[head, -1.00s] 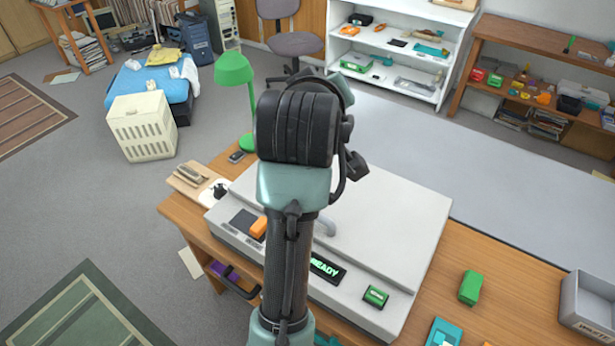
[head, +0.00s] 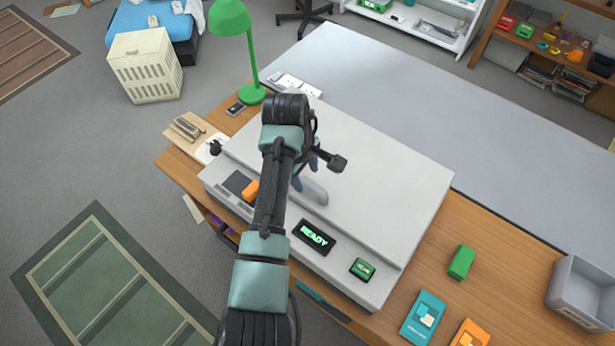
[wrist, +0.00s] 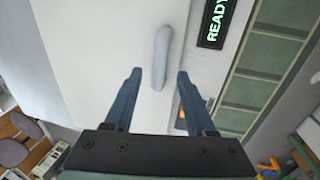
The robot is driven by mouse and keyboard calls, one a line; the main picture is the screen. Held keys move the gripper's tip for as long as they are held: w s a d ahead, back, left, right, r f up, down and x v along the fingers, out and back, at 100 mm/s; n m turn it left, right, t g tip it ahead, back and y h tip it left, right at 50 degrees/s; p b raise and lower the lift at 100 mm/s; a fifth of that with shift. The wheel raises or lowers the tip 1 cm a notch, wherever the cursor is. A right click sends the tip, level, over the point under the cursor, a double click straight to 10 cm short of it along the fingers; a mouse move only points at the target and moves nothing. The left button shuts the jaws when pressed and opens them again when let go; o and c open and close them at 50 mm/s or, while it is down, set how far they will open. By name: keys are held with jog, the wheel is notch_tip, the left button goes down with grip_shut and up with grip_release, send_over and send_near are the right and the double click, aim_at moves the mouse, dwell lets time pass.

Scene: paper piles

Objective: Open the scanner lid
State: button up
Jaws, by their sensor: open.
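The grey-white scanner (head: 390,250) sits on the wooden desk, its wide flat lid (head: 370,170) lying shut. A rounded grey handle (head: 312,192) stands at the lid's front edge; it also shows in the wrist view (wrist: 162,57). A display reading READY (head: 314,237) is on the front panel, and it shows in the wrist view (wrist: 216,22) too. My gripper (wrist: 158,72) is open, with the handle in line between its two blue fingers and reaching beyond their tips. I cannot tell whether a finger touches it. In the head view my arm hides part of the scanner's left side.
A green lamp (head: 240,50) stands at the desk's back left, near a stapler on a board (head: 186,128). A green block (head: 461,262) and grey tray (head: 585,290) are to the right.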

aim_at(308, 183)
jog(key=shift+w+d+f, duration=0.15)
jog(key=shift+f, duration=0.7)
jog(key=shift+w+d+f, duration=0.1)
jog(key=shift+w+f, duration=0.05)
jog(key=shift+f, duration=0.7)
grip_shut()
